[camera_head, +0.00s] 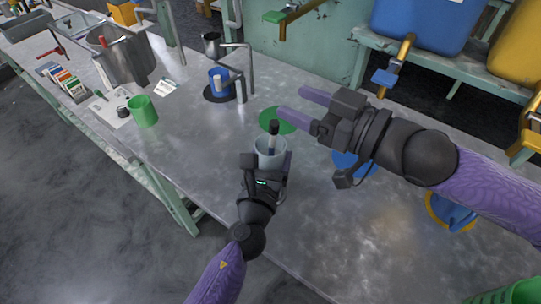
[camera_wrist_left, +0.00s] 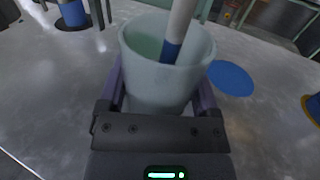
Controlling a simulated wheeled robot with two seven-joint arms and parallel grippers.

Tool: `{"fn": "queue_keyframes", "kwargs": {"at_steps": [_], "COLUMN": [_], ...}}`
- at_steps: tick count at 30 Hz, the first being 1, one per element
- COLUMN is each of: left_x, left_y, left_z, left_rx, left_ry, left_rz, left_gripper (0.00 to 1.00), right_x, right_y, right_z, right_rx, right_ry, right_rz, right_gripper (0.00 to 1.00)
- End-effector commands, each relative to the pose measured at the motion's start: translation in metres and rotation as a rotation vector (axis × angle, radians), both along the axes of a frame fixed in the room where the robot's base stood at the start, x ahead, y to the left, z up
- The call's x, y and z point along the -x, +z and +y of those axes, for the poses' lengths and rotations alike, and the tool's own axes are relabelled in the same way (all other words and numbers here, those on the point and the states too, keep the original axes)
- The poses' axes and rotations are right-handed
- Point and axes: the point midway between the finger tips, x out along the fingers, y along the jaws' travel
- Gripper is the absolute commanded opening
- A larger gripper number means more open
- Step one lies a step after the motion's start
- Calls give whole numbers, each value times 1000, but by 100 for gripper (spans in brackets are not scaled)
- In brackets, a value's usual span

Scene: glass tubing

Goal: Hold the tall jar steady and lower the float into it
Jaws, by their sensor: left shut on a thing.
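The tall jar (camera_head: 266,147) is a pale, translucent cup standing on the grey bench in the head view. My left gripper (camera_head: 270,165) is shut around it, with a purple finger on each side in the left wrist view, where the jar (camera_wrist_left: 158,88) fills the middle. The float (camera_head: 273,131) is a slim rod with a dark top, reaching down into the jar. In the left wrist view the float (camera_wrist_left: 178,28) is pale with a blue band, slightly tilted; its lower end is inside the jar. My right gripper (camera_head: 291,101) is open and empty, above and right of the float.
A green disc (camera_head: 275,121) lies behind the jar and a blue disc (camera_head: 350,163) to its right. A blue container (camera_head: 219,84) stands below a metal stand at back left. A green cup (camera_head: 143,111) is farther left.

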Motion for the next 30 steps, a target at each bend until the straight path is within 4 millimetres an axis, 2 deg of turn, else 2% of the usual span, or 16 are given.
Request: {"fn": "queue_keyframes", "kwargs": {"at_steps": [6,8,12,19,24,30], "left_x": [0,0,0,0,0,0], "left_y": [-1,-1,-1,-1,0,0], "left_z": [0,0,0,0,0,0], "left_rx": [0,0,0,0,0,0], "left_ry": [0,0,0,0,0,0], "left_rz": [1,1,1,1,1,1], "left_gripper": [17,17,17,17,17,17], "right_x": [4,11,36,62,70,70], "right_y": [-1,-1,0,1,4,5], "right_z": [-7,-18,-51,-86,-96,-97], "right_rx": [1,4,10,7,2,0], "right_ry": [-2,-5,-4,2,1,1], "right_rz": [1,3,6,10,3,-1], "right_gripper": [65,65,65,65,65,65]}}
